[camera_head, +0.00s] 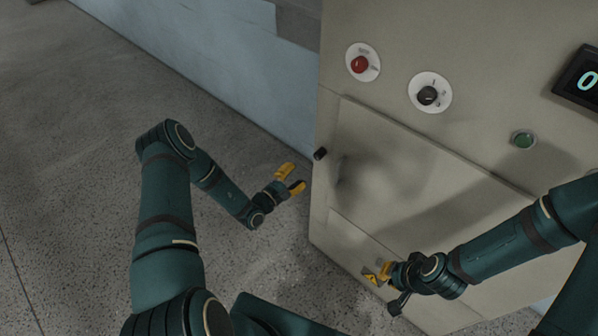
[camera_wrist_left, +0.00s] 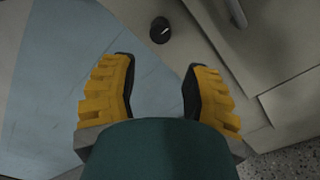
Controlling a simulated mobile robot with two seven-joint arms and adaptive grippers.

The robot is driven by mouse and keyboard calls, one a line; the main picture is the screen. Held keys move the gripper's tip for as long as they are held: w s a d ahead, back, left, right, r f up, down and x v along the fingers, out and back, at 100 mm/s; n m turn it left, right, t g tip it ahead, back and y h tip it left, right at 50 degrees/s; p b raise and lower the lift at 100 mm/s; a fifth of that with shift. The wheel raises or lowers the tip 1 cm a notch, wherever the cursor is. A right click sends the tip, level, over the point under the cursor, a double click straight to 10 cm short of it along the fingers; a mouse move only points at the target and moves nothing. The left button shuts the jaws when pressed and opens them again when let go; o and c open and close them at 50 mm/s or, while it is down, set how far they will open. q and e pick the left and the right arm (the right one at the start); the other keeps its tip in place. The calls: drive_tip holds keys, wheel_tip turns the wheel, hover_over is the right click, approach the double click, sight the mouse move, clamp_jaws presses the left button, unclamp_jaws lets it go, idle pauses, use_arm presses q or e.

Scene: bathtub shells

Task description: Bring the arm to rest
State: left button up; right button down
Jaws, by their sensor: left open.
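My left gripper (camera_head: 291,179) has yellow fingers and is open and empty. It is held in the air just left of the machine cabinet (camera_head: 326,122). In the left wrist view its two fingers (camera_wrist_left: 158,88) stand apart with nothing between them. My right gripper (camera_head: 377,275) is near the lower front of the cabinet. Its yellow fingertips are small and partly hidden, so whether they are open or touch the cabinet cannot be told.
The cabinet front has a red button (camera_head: 360,65), a black rotary knob (camera_head: 428,96), a green button (camera_head: 523,139) and a display (camera_head: 588,82). A small black knob (camera_head: 320,153) is close to my left gripper, also in the wrist view (camera_wrist_left: 160,30). Speckled floor (camera_head: 70,150) is clear at left.

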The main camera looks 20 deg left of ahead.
idle(0.4)
use_arm(q)
drive_tip(key=s+d+m+g+h, duration=0.75)
drive_tip(key=s+d+g, duration=0.55)
drive_tip(key=d, duration=0.3)
drive_tip(key=s+f+m+g+y+b, duration=0.1)
drive_tip(key=s+f+m+g+y, duration=0.1)
drive_tip(key=s+m+g+y, duration=0.75)
drive_tip(key=r+m+t, duration=0.1)
drive_tip(key=t, duration=0.1)
drive_tip(key=a+r+m+t, duration=0.1)
drive_tip(key=t, duration=0.2)
drive_tip(key=r+t, duration=0.1)
drive_tip(key=t, duration=0.1)
drive_tip(key=shift+a+m+t, duration=0.25)
drive_tip(key=shift+a+m, duration=0.1)
drive_tip(key=shift+m, duration=0.05)
